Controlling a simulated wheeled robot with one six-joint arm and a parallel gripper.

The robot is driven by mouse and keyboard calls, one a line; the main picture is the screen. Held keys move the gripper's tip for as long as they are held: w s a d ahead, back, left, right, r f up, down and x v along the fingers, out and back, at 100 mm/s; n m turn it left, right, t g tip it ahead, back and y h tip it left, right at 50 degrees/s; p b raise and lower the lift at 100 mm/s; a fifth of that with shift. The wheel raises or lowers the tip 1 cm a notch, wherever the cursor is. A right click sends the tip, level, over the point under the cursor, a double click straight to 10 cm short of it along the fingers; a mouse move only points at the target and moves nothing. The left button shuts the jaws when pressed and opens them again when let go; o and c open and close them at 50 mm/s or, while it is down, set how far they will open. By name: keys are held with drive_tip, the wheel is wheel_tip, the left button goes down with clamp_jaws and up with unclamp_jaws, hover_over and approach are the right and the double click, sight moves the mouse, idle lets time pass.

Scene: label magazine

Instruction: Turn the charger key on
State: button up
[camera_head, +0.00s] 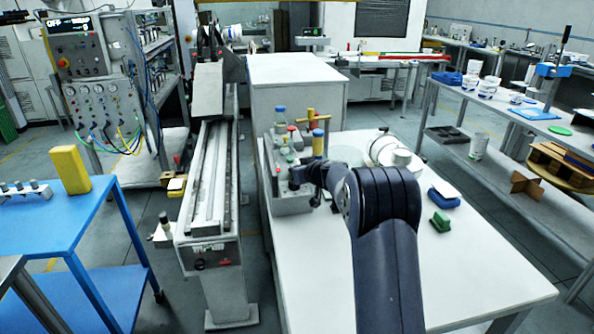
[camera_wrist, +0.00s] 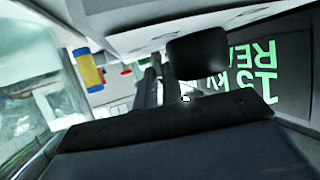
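A small grey control unit (camera_head: 291,200) with coloured buttons stands at the left edge of the white table. My gripper (camera_head: 302,178) is right at this unit, and its fingertips are hard to make out. In the wrist view a dark screen (camera_wrist: 262,65) shows upside-down green text that reads "15 kV" and part of "REA". A dark rounded block (camera_wrist: 197,54) stands in front of the screen; I cannot tell whether it is a finger or a knob. I cannot make out the charger key, nor whether my gripper touches or holds it.
A yellow cylinder with a blue top (camera_head: 318,143) and a blue-capped bottle (camera_head: 280,118) stand by the unit. White rolls (camera_head: 385,150), a blue block (camera_head: 443,196) and a green block (camera_head: 440,221) lie to the right. The table's front (camera_head: 470,290) is clear.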

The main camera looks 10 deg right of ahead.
clamp_jaws()
drive_tip(key=b, duration=0.1)
drive_tip(key=m+h+b, duration=0.1)
drive_tip(key=shift+s+a+f+b, duration=0.1)
drive_tip(key=shift+a+f+b, duration=0.15)
drive_tip(key=shift+f+b, duration=0.1)
drive_tip(key=h, duration=0.1)
drive_tip(key=m+p, duration=0.1)
drive_tip(key=r+m+h, duration=0.1)
drive_tip(key=shift+a+t+h, duration=0.25)
drive_tip(key=shift+t+h, duration=0.05)
drive_tip(key=shift+m+h+p, duration=0.3)
drive_tip(key=shift+p, duration=0.3)
drive_tip(key=shift+f+m+h+p, duration=0.25)
drive_tip(key=shift+m+h+p, duration=0.05)
